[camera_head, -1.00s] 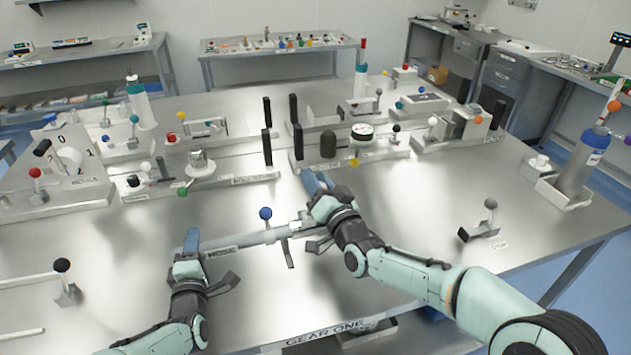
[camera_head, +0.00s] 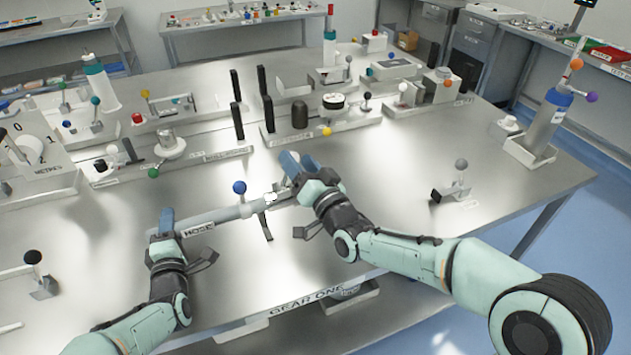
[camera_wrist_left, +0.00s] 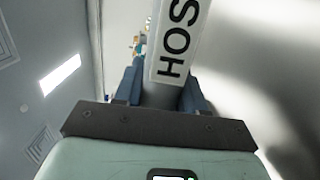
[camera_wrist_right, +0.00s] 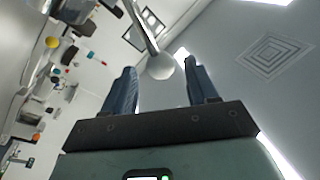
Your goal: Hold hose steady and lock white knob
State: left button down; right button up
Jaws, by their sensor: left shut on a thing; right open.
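A grey hose (camera_head: 215,217) labelled HOSE runs across the front of the table, with a blue ball handle (camera_head: 239,187) near its right part. My left gripper (camera_head: 166,222) is shut on the hose at its left end; the left wrist view shows the label (camera_wrist_left: 178,45) and the hose between the fingers. A small white knob (camera_head: 270,197) is at the hose's right end. My right gripper (camera_head: 297,162) is open just beyond it. In the right wrist view a white ball knob (camera_wrist_right: 160,66) on a rod appears between the open fingertips, with clear gaps on both sides.
A fixture labelled GEAR ONE (camera_head: 305,303) is at the table's front edge. A grey-ball lever (camera_head: 461,165) stands to the right, a black-ball lever (camera_head: 32,258) to the left. Fixtures with coloured knobs fill the back.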

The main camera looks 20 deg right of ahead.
pick_arm(q)
jog(key=shift+s+f, duration=0.1)
jog(key=shift+f, duration=0.55)
pick_arm(e)
jog(key=v, duration=0.8)
pick_arm(q)
jog(key=shift+r, duration=0.35)
pick_arm(e)
jog(key=shift+w+f, duration=0.1)
jog(key=shift+f, duration=0.15)
pick_arm(q)
jog(key=c, duration=0.8)
grip_release()
jog(key=shift+o, duration=1.2)
jog(key=shift+r, duration=0.2)
jog(key=s, duration=0.7)
jog(key=s+a, duration=0.1)
jog(key=s, duration=0.3)
jog(key=shift+s, duration=0.3)
